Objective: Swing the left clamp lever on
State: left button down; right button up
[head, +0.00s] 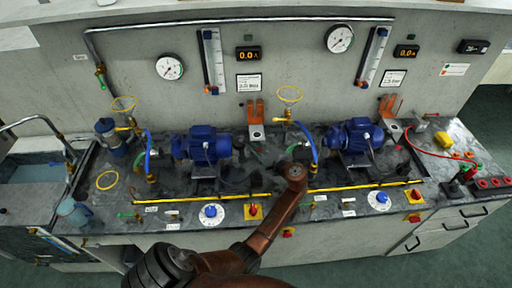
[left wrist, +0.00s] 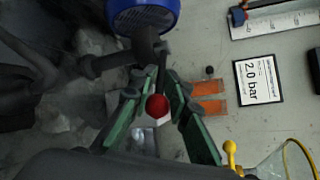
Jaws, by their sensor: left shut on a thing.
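The left clamp lever shows in the left wrist view as a dark rod ending in a red ball knob (left wrist: 157,106). My left gripper (left wrist: 155,88) has its green fingers on both sides of the lever, shut on it. The knob sits between the fingers on the camera side of the tips. In the head view my gripper (head: 264,154) is small and partly hidden, just right of the left blue pump motor (head: 208,146), and the lever cannot be made out there. My right gripper is not in view.
Orange upright strips (head: 256,109) stand behind the gripper. A yellow rail (head: 365,186) runs along the bench front. A second blue motor (head: 355,134) stands farther right.

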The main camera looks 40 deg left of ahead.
pick_arm(q)
jog(key=c, duration=2.1)
grip_release()
jog(key=shift+s+a, duration=0.25)
jog(key=shift+s, duration=0.05)
jog(key=shift+w+d, duration=0.15)
jog(key=shift+d, duration=0.05)
jog(key=v, duration=1.2)
jog(key=shift+c, duration=0.3)
